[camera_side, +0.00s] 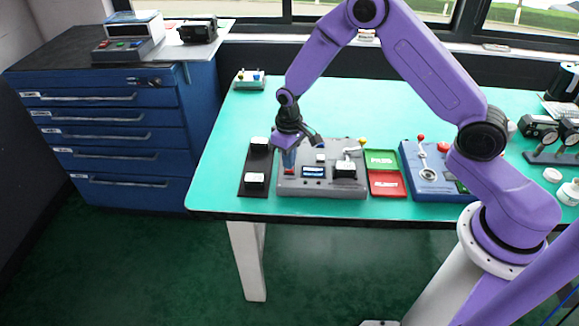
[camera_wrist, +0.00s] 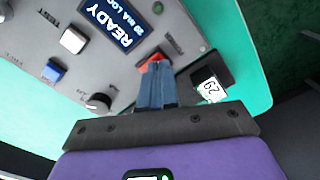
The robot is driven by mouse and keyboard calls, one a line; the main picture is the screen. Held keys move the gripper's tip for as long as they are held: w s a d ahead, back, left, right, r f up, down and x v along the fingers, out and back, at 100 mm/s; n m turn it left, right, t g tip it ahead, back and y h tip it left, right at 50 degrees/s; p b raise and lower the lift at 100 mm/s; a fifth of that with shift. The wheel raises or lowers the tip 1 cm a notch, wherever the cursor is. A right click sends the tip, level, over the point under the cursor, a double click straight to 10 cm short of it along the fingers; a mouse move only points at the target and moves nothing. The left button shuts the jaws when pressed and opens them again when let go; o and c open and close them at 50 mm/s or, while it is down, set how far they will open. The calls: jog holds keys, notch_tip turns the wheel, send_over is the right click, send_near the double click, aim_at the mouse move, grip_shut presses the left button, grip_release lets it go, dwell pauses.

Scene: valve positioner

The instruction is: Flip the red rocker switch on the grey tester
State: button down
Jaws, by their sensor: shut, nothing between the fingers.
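The grey tester (camera_side: 322,183) stands on the green table in the side view. It fills the left of the wrist view, with its screen reading READY (camera_wrist: 117,24). The red rocker switch (camera_wrist: 152,59) shows in the wrist view just beyond my fingertips. In the side view a bit of the red switch (camera_side: 289,171) shows below my fingers. My gripper (camera_side: 289,162) is shut and empty, pointing down over the tester's left part. In the wrist view my gripper's blue fingertips (camera_wrist: 157,70) are at the switch's near edge. I cannot tell whether they touch it.
A black tray (camera_side: 255,170) with white-topped blocks lies left of the tester. Green (camera_side: 381,160) and red (camera_side: 386,184) bins and a blue box (camera_side: 430,177) stand to its right. The tester also carries a black knob (camera_wrist: 98,103) and a white button (camera_wrist: 73,41). The table behind is mostly clear.

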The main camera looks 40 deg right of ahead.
jog(key=shift+f, duration=0.6)
dwell(0.3)
jog(key=shift+r, duration=3.5)
